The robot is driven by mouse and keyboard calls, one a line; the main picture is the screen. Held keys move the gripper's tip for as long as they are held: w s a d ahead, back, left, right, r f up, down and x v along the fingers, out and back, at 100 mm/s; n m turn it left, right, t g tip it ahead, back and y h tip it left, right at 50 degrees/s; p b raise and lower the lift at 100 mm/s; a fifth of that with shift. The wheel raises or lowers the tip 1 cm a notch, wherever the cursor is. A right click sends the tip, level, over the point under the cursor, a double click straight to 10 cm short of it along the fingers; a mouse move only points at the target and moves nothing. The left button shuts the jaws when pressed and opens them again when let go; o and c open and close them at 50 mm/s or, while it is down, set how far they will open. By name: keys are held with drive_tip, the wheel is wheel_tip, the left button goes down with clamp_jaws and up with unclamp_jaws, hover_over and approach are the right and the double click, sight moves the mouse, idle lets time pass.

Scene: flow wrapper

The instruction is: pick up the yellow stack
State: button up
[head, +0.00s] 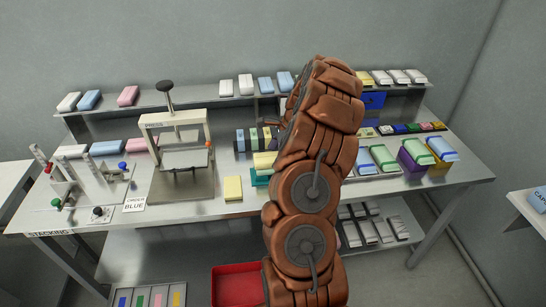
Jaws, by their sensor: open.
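A yellow stack (233,189) lies flat on the steel table, just right of the press base. Another yellow block (264,161) sits on a teal holder (260,178), partly hidden behind my brown arm. I cannot tell which of these is the task's stack. My gripper (271,123) shows only as a small dark part at the left of my arm, above the table and behind the yellow pieces. It is open, and I see nothing held in it. The rest of it is hidden by the arm.
A press (176,150) stands left of the yellow stack. A stacking fixture (70,185) with upright posts is at the far left. A raised shelf (200,97) with several coloured packs runs along the back. Purple and gold boxes (413,164) stand right. A red bin (236,285) is below.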

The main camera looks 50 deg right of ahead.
drive_tip(key=shift+f, duration=0.2)
drive_tip(key=c, duration=1)
drive_tip(key=shift+c, duration=0.2)
